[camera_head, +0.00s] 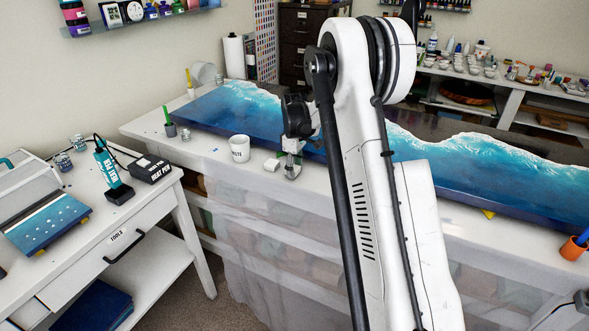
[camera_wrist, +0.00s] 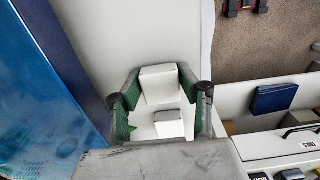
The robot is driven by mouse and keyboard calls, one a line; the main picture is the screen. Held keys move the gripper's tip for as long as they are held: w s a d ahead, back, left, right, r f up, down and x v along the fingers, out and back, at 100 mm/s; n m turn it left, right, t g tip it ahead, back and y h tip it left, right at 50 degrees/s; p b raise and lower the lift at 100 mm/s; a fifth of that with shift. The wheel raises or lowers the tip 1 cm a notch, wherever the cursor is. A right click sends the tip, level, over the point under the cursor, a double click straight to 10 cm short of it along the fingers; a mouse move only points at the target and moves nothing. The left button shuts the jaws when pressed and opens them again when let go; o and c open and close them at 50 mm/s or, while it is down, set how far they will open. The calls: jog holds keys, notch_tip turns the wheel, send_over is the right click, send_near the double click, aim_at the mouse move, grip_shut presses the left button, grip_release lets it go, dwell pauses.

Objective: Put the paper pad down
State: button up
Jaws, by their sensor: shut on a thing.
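The paper pad, a small white block (camera_wrist: 160,84), sits between the green-padded fingers of my gripper (camera_wrist: 159,76) in the wrist view. My gripper is shut on it. In the head view my gripper (camera_head: 292,168) is low over the front part of the long white worktable (camera_head: 224,160), left of the middle. The pad is hard to make out there behind the fingers. Whether its underside touches the tabletop I cannot tell. A second small white block (camera_head: 272,164) lies just left of my gripper; a white shape (camera_wrist: 168,124) also shows nearer the palm in the wrist view.
A white cup (camera_head: 240,148) stands left of the gripper. The blue wave-patterned resin slab (camera_head: 245,108) lies close behind. A dark holder with a green stick (camera_head: 170,127) stands at the table's left end. The tools table (camera_head: 120,236) is at front left. Bare tabletop lies around the cup.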

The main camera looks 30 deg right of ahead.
jog(key=shift+f, duration=0.1)
jog(key=shift+f, duration=0.15)
jog(key=o, duration=1.2)
